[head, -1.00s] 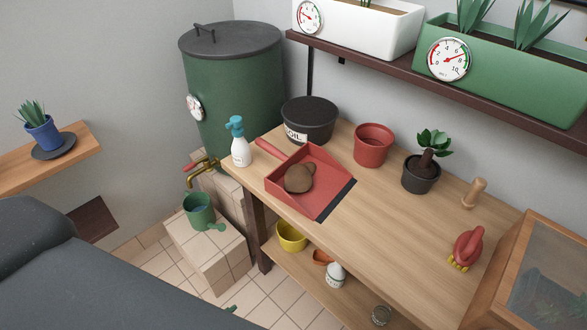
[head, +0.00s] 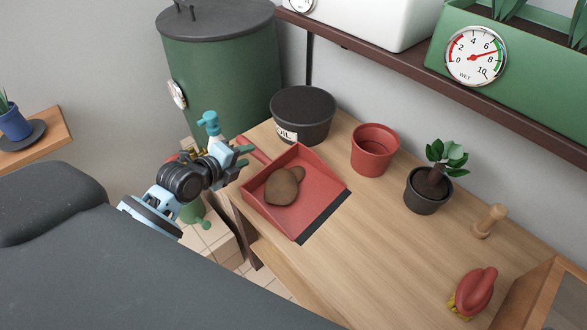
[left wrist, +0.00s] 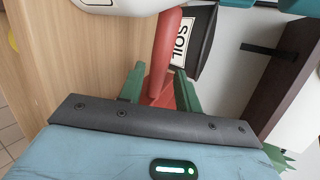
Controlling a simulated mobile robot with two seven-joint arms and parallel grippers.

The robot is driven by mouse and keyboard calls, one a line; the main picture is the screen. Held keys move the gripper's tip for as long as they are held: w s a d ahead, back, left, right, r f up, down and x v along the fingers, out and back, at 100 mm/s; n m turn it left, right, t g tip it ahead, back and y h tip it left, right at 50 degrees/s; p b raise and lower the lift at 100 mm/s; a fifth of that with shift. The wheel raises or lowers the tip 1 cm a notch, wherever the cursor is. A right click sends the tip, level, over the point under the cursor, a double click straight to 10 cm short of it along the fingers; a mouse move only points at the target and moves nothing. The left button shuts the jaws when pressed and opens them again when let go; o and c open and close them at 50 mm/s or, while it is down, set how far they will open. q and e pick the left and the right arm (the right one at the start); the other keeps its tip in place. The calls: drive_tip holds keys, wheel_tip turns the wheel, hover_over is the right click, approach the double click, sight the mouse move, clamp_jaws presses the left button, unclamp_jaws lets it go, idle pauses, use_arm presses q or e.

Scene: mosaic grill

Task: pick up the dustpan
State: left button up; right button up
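The red dustpan (head: 318,170) lies on the wooden bench with a brown lump (head: 284,187) in its pan. Its handle points to the upper left, towards the spray bottle. My left gripper (head: 244,156) is at the handle, coming from the left with its green fingers apart. In the left wrist view the red handle (left wrist: 167,45) runs between the open fingers, with a gap on each side visible. Contact with the handle cannot be told. My right gripper is in neither view.
A spray bottle (head: 210,127) stands right behind my left gripper. A black soil pot (head: 303,113) is beyond the handle. A red pot (head: 375,150), a potted plant (head: 428,190) and a red brush (head: 473,293) stand to the right. The bench's front middle is clear.

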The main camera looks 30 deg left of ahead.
sight(253, 153)
use_arm(q)
drive_tip(key=shift+s, duration=0.25)
drive_tip(key=shift+a, duration=0.1)
drive_tip(key=shift+x, duration=0.9)
drive_tip(key=shift+w, duration=0.3)
drive_tip(key=shift+x, duration=2.45)
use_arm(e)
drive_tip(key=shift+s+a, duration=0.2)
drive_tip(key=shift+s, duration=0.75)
use_arm(q)
drive_tip(key=shift+c, duration=0.3)
clamp_jaws()
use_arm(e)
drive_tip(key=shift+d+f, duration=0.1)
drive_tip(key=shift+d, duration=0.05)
